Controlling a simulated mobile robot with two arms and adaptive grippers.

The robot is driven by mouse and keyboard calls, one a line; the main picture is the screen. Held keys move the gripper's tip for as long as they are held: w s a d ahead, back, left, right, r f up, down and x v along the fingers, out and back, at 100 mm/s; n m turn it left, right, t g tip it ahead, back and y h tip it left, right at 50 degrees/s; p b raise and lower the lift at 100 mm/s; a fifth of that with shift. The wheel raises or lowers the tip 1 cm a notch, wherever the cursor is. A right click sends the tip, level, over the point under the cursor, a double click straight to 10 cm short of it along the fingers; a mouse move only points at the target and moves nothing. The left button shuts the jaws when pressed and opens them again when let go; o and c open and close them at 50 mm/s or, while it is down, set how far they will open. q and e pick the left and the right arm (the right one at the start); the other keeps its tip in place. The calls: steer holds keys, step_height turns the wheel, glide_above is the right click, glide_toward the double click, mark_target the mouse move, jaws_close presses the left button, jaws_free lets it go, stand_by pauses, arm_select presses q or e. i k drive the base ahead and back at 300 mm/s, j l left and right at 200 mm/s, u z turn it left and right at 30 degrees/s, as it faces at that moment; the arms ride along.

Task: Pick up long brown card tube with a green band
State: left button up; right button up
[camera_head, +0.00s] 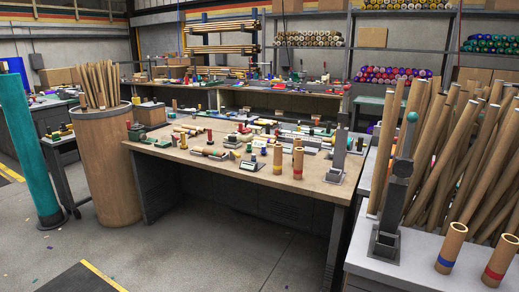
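Several long brown card tubes (470,160) stand leaning together at the right, behind a pale bench. More long brown tubes (98,85) stick up out of a big brown drum (108,160) at the left. I cannot make out a green band on any of them; many overlap and their lower parts are hidden. Short brown tubes stand on the pale bench, one with a blue band (449,247) and one with a red band (498,262). Neither of my grippers shows in the head view.
A grey upright device (398,185) stands on the pale bench (415,275). A wooden worktable (225,175) in the middle is crowded with small tools. A tall teal roll (24,145) stands at the left. The floor (190,245) in front is mostly clear.

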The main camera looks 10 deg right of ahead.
mark_target(206, 151)
steer(key=i+j, duration=0.15)
steer(key=i, duration=0.45)
steer(key=i+j+z, duration=0.1)
steer(key=i, duration=0.5)
